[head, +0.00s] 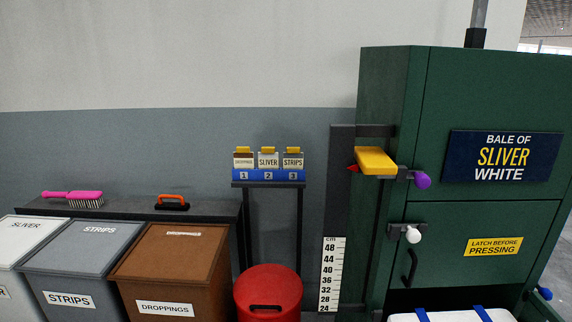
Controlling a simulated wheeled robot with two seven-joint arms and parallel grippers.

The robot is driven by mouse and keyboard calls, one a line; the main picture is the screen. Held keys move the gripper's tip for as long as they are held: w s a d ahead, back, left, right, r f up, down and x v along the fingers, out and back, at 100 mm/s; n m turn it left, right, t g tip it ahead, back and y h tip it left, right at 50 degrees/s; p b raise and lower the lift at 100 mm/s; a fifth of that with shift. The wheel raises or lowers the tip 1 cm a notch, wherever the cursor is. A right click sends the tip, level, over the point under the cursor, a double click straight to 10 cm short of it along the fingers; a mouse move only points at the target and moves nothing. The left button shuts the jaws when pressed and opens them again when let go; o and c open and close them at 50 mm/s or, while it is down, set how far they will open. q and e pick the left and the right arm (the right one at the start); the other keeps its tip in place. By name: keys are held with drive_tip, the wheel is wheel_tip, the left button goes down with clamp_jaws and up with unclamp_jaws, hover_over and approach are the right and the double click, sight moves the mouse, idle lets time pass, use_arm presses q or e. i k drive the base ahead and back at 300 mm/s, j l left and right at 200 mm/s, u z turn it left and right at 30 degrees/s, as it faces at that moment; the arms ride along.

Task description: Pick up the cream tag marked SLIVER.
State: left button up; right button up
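The cream tag marked SLIVER (268,161) stands in the middle slot, numbered 2, of a blue holder (256,176) on a small dark stand. It has a yellow top. A tag marked DROPPINGS (243,161) stands to its left above number 1. A tag marked STRIPS (292,161) stands to its right above number 3. All three are upright and close beside each other. Neither of my grippers shows in the head view.
Lidded bins marked SLIVER (28,238), STRIPS (80,250) and DROPPINGS (172,262) stand at left. A red round bin (268,285) stands below the tags. A green press cabinet (470,110) with a yellow pointer block (375,161) stands at right. A pink brush (72,195) lies on the dark shelf.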

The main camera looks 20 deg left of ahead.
sight(268, 159)
drive_tip(key=j+u, duration=0.15)
drive_tip(key=u, duration=0.3)
drive_tip(key=i+j+u, duration=0.1)
drive_tip(key=u, duration=0.3)
drive_tip(key=i+u, duration=0.15)
drive_tip(key=u, duration=0.3)
drive_tip(key=i+j+u, duration=0.1)
drive_tip(key=u, duration=0.3)
